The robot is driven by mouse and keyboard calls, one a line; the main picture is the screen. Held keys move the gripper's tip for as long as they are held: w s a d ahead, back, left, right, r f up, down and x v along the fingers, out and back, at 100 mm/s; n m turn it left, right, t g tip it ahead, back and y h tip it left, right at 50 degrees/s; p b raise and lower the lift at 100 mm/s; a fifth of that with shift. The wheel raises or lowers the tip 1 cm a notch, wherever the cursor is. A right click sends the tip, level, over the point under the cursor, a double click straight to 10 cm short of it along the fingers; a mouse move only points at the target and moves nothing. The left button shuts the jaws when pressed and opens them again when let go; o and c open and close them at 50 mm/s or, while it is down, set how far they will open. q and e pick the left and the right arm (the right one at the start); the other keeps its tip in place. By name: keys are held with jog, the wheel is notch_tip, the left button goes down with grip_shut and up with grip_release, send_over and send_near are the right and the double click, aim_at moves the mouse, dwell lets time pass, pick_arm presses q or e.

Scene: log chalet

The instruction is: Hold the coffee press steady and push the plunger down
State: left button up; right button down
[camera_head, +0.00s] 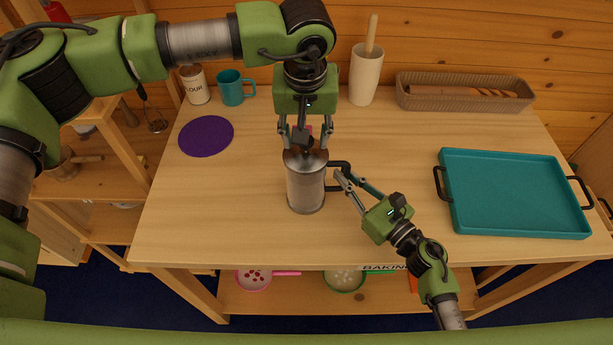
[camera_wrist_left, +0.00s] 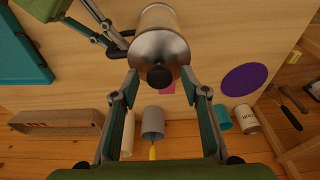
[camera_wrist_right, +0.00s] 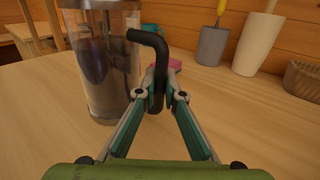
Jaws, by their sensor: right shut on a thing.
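The coffee press (camera_head: 306,186) stands upright on the table with a metal lid and black side handle (camera_head: 338,171). In the right wrist view its clear jar (camera_wrist_right: 108,75) holds dark contents, with a rod inside; its top is out of that view. My right gripper (camera_wrist_right: 158,98) is shut on the black handle. My left gripper (camera_head: 306,147) points down over the lid. In the left wrist view the black plunger knob (camera_wrist_left: 160,77) appears between its spread fingers, which show gaps on both sides. How far down the plunger is, I cannot tell.
A teal tray (camera_head: 515,190) lies at right and a brown basket (camera_head: 465,92) at the back right. A white vase (camera_head: 366,75), teal mug (camera_head: 232,88) and flour canister (camera_head: 195,85) stand along the back. A purple mat (camera_head: 206,136) lies left. The front left tabletop is clear.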

pick_arm(q)
jog(key=shift+s+r, duration=0.25)
jog(key=shift+r, duration=0.9)
jog(key=shift+s+r, duration=0.2)
jog(key=shift+r, duration=1)
jog(key=shift+s+r, duration=0.25)
jog(key=shift+r, duration=0.9)
pick_arm(e)
jog(key=c, duration=2.1)
grip_release()
